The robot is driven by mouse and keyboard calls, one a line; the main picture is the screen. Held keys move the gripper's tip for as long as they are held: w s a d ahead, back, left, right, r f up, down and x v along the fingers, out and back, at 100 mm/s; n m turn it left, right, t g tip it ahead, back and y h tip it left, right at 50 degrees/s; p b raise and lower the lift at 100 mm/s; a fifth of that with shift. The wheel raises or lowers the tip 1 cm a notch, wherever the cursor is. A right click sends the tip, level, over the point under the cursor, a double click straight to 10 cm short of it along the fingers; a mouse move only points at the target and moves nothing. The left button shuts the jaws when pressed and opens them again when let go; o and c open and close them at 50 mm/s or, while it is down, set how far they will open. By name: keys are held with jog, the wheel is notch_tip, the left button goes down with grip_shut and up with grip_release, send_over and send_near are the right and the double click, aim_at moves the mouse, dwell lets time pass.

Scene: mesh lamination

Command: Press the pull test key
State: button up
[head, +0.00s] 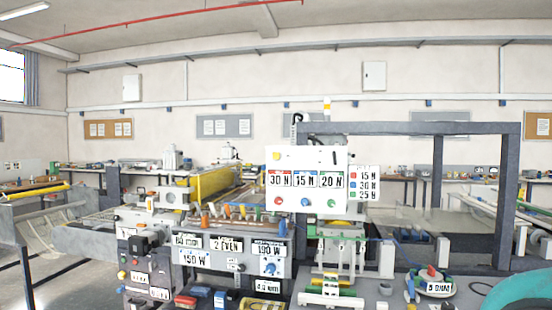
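A white panel (306,165) stands upright near the middle of the head view. It carries labels reading 30 N, 15 N and 20 N in a row. Below them are a red knob or button (278,201), a blue one (305,202) and a green one (331,203). A yellow round part (276,156) is at its upper left and a small black part (334,158) at its upper right. No key is legibly marked as the pull test key, so I cannot tell which it is. My gripper is not in view.
A side plate (364,184) lists 15 N, 30 N and 25 N. A grey control box (210,257) with labels and knobs stands lower left. A dark frame (420,128) spans the right. A round dish (437,283) and a teal curved object (520,293) are at lower right.

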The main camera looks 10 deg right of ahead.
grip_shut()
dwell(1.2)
